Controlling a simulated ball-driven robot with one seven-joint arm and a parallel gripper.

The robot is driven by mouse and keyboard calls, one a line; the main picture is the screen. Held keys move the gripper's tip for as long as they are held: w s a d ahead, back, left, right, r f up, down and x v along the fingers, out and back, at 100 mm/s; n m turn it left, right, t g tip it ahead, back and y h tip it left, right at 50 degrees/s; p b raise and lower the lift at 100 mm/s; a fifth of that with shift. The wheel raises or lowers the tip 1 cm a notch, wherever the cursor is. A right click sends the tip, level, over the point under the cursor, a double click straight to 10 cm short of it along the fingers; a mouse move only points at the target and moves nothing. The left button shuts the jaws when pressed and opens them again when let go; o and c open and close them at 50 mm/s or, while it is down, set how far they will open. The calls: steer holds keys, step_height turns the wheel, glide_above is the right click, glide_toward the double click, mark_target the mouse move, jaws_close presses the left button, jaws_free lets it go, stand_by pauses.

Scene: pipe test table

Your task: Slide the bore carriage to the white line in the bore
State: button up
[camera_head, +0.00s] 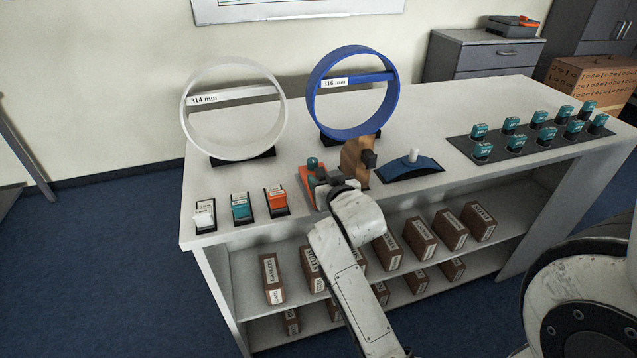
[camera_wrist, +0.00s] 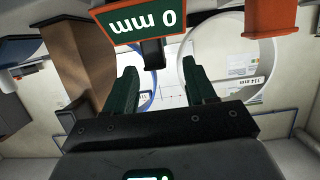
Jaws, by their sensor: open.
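I cannot clearly identify the bore carriage or a white line in the bore. A white ring (camera_head: 183,112) labelled 314 mm and a blue ring (camera_head: 313,105) labelled 316 mm stand upright on dark bases. My gripper (camera_head: 320,180) is over the table's front part, mostly hidden by my wrist, beside an orange piece with a green knob (camera_head: 312,163). In the wrist view my gripper (camera_wrist: 161,88) has its two green fingers apart, with nothing seen held. An upside-down green "0 mm" sign (camera_wrist: 140,22) and a dark block (camera_wrist: 153,54) show just beyond them.
A brown block (camera_head: 352,158) with a dark knob stands right of my gripper. A curved blue piece with a white knob (camera_head: 413,156) lies farther right. White, teal and orange labelled pieces (camera_head: 241,207) stand left. A dark mat (camera_head: 463,147) bears several teal pieces. Boxes fill the shelves below.

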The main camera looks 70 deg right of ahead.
mark_target(319, 173)
steer(key=shift+s+f+p+x, duration=0.15)
steer(key=shift+p+x, duration=0.1)
steer(key=shift+x, duration=1.5)
steer(key=shift+s+f+p+x, duration=0.1)
steer(key=shift+f+p+x, duration=0.1)
steer(key=shift+x, duration=1.55)
steer(key=shift+d, duration=0.1)
steer(key=shift+c, duration=0.4)
jaws_close()
